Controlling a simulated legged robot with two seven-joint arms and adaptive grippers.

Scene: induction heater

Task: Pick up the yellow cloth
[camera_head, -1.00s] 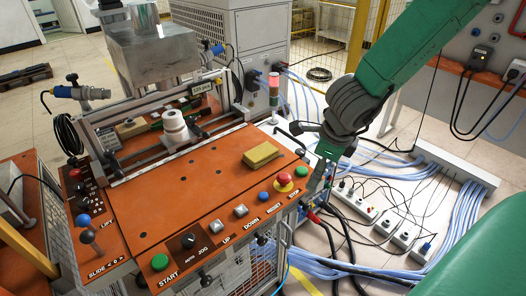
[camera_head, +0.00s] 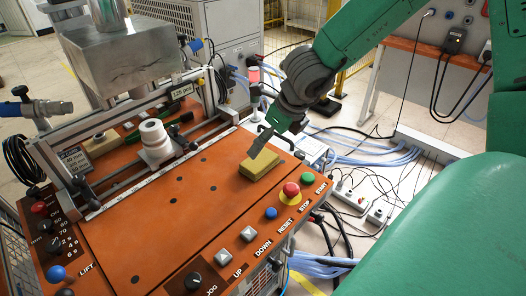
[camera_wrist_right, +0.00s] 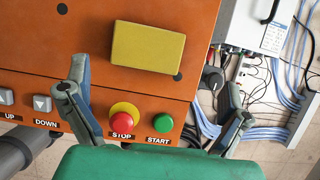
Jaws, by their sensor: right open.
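The yellow cloth (camera_head: 260,164) is a folded, block-like pad lying flat on the orange panel (camera_head: 150,225), near its right edge. It also shows in the right wrist view (camera_wrist_right: 148,47), beyond the fingertips. My right gripper (camera_head: 257,148) hangs just above and behind the cloth in the head view. In the right wrist view its two fingers (camera_wrist_right: 157,85) are wide apart with nothing between them but the panel and buttons. Whether a finger touches the cloth cannot be told. My left gripper is not in view.
A red stop button (camera_head: 291,189), a green start button (camera_head: 307,178) and a blue reset button (camera_head: 271,213) sit in front of the cloth. A white cylinder (camera_head: 154,136) stands to the left. Cables and power strips (camera_head: 349,200) lie on the floor at right.

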